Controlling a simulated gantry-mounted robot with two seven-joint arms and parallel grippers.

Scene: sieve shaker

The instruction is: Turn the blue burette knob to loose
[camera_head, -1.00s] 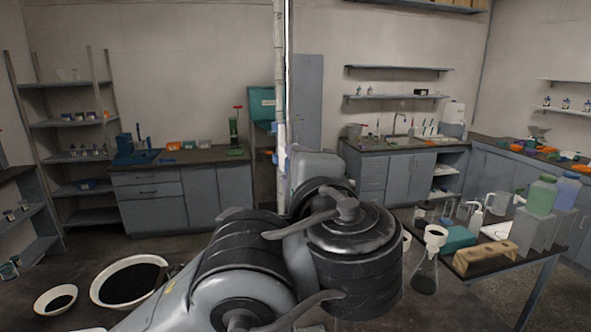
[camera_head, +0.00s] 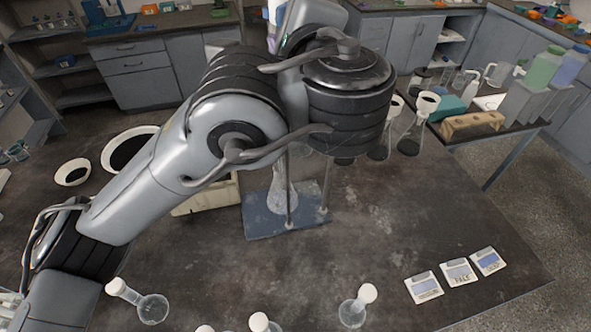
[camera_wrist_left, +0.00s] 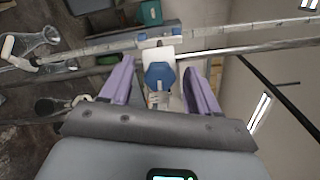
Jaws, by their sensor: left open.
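The blue burette knob (camera_wrist_left: 160,75) is in the left wrist view, in front of a white block on the burette's clamp. The long pale burette tube (camera_wrist_left: 100,48) runs across that view beside a metal rod (camera_wrist_left: 235,50). My left gripper (camera_wrist_left: 160,82) is open, with its two purple fingers on either side of the knob. I cannot tell whether they touch it. In the head view my left arm hides the knob and the gripper. The blue stand base (camera_head: 268,222) and a flask (camera_head: 283,195) on it show below the arm. My right gripper is not in view.
Several flasks, one a round flask (camera_head: 152,308), stand along the table's front. Three balances or labelled pads, one of them white (camera_head: 424,288), lie at the right. A large white bowl (camera_head: 118,138) is at the left. The table's right middle is clear.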

